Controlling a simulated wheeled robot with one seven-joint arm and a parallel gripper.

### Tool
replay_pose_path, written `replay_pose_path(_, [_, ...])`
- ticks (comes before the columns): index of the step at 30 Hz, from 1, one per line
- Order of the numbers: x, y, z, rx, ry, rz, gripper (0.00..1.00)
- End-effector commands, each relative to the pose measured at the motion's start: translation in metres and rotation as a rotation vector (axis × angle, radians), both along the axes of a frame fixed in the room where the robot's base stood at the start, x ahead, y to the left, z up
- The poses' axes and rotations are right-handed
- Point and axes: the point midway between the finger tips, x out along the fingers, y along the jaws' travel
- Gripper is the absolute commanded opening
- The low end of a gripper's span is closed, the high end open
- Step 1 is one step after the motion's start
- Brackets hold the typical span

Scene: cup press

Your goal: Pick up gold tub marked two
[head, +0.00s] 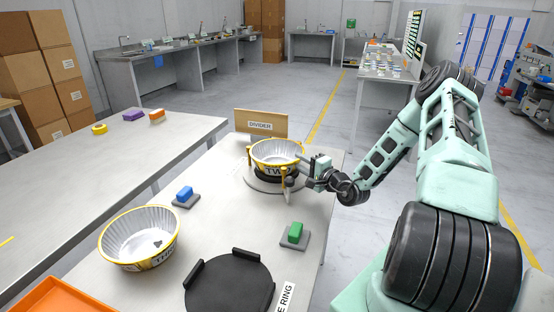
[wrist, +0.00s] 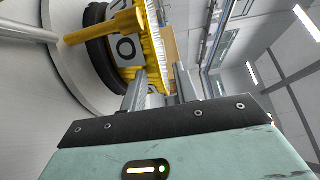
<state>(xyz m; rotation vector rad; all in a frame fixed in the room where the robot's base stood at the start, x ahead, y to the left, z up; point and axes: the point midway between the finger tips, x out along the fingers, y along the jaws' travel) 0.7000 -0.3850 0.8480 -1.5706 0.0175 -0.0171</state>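The gold tub (head: 277,148) marked "TW…", its last letter hidden, has a silvery fluted inside and a gold rim. It sits upright on a round grey stand with a black ring (head: 270,180), gold posts around it. In the wrist view the tub (wrist: 155,45) shows close up at the top, with part of its lettering. My gripper (head: 299,172) is at the tub's right side. In the wrist view its two fingers (wrist: 160,88) stand apart on either side of gold material at the rim. Contact with the tub is not clear.
A second tub (head: 140,238), its label partly readable, stands front left. A blue button (head: 184,194), a green button (head: 295,232), a black round pad (head: 230,287) and an orange tray (head: 50,298) are nearby. A wooden divider board (head: 262,122) stands behind the gold tub.

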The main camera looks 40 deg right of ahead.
Motion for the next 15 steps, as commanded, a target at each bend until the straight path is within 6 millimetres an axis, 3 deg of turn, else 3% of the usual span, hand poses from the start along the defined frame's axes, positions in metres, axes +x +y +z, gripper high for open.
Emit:
replay_pose_path(5, [-0.0001,0.0002,-0.0002,0.0,0.0,0.0,0.3])
replay_pose_path(8, [-0.0002,0.0001,-0.0002,0.0,0.0,0.0,0.02])
replay_pose_path(9, [-0.0002,0.0001,-0.0002,0.0,0.0,0.0,0.0])
replay_pose_path(15, [-0.0003,0.0002,-0.0001,0.0,0.0,0.0,0.0])
